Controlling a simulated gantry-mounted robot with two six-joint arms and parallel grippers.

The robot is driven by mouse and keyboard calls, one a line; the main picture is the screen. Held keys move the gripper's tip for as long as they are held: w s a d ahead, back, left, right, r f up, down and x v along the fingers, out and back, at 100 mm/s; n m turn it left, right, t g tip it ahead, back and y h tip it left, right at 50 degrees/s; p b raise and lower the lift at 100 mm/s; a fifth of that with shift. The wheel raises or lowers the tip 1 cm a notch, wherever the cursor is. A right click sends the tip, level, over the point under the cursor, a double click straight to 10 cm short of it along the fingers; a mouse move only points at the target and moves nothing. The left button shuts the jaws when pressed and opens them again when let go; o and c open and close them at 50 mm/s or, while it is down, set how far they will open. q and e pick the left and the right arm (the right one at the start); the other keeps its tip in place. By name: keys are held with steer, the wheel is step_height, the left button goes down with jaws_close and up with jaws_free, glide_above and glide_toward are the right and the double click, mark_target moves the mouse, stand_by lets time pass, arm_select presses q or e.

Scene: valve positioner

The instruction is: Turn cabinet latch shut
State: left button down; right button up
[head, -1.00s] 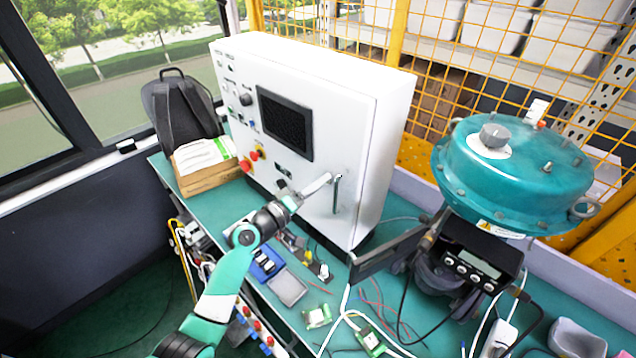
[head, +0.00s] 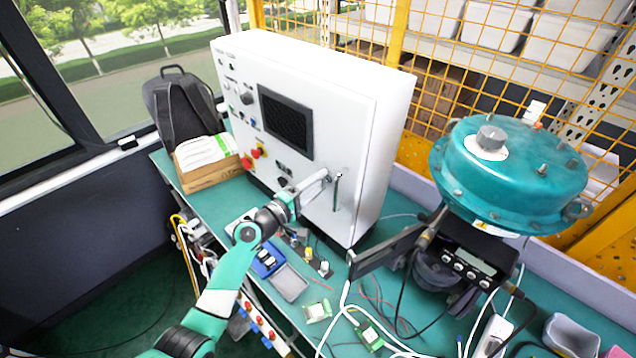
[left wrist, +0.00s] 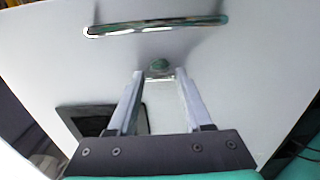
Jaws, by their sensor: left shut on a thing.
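The white cabinet (head: 355,130) stands on the green bench, its front facing left. The small greenish latch knob (left wrist: 160,66) is on its front, between my left fingertips in the left wrist view. My right gripper is not in view.
A dark screen (head: 286,122) and several buttons are on the cabinet front. A teal round actuator (head: 510,170) stands at the right. Small trays (head: 290,284), circuit boards and loose cables lie on the bench below. A cardboard box (head: 208,172) is at the left.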

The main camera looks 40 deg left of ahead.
arm_select(q)
steer(key=shift+c, duration=1.6)
jaws_free()
steer(key=s+p, duration=0.1)
steer(key=s, duration=1)
steer(key=shift+s+p, duration=0.3)
steer(key=shift+p, duration=0.1)
steer(key=shift+a, duration=0.1)
